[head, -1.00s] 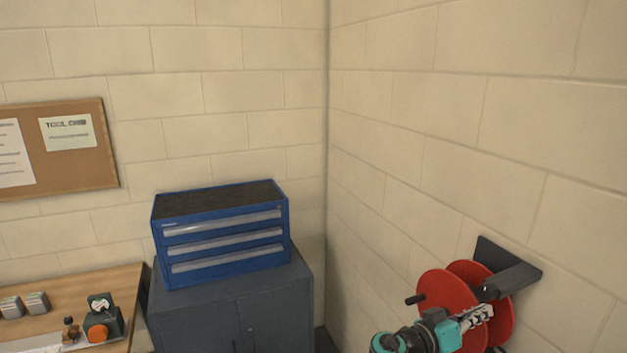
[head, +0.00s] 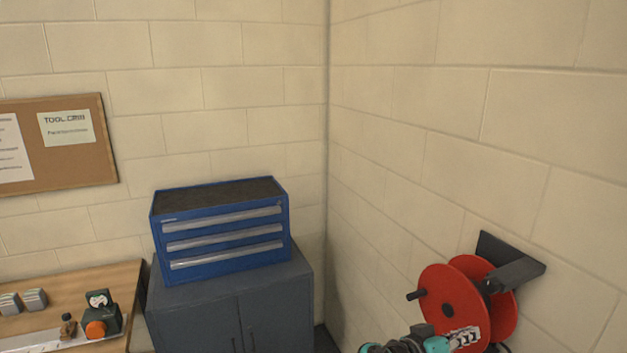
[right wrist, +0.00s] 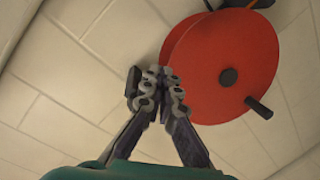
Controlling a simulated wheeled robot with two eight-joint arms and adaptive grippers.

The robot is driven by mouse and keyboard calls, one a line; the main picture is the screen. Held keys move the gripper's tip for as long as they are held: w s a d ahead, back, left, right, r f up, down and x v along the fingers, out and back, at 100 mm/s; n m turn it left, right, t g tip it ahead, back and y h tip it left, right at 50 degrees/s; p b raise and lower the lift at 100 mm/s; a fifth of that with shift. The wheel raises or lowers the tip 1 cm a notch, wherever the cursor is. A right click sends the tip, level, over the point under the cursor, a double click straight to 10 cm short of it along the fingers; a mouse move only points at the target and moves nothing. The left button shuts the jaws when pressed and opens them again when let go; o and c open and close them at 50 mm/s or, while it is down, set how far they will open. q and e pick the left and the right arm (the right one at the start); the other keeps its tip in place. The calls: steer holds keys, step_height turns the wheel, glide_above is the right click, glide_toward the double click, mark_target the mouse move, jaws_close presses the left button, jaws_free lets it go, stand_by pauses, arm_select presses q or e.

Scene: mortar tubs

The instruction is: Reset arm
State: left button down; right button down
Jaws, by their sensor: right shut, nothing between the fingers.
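My right gripper (head: 464,338) shows at the bottom right of the head view, in front of the lower part of a red reel. In the right wrist view my right gripper (right wrist: 160,82) has its fingers together, with nothing between them. The red reel (head: 447,295) hangs on a dark wall bracket (head: 512,268). In the right wrist view the reel (right wrist: 215,70) fills the upper right, just beyond the fingertips. I cannot tell whether they touch. My left gripper is not in view.
A blue tool chest (head: 222,232) stands on a grey cabinet (head: 235,310) in the corner. A wooden bench (head: 60,290) at the left holds small items. A corkboard (head: 60,150) hangs above it. The block wall (head: 400,150) between the cabinet and the reel is bare.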

steer(key=s+f+n+y+b, duration=0.2)
steer(key=s+f+y+b, duration=0.3)
steer(key=f, duration=0.6)
steer(key=s+a+f+n+y+b, duration=0.4)
steer(key=s+a+f+y+b, duration=0.4)
steer(key=a+f, duration=0.6)
steer(key=shift+s+f+t+y, duration=0.3)
steer(key=shift+s+f+y, duration=0.25)
steer(key=shift+s+y, duration=0.25)
steer(key=shift+w+a, duration=0.1)
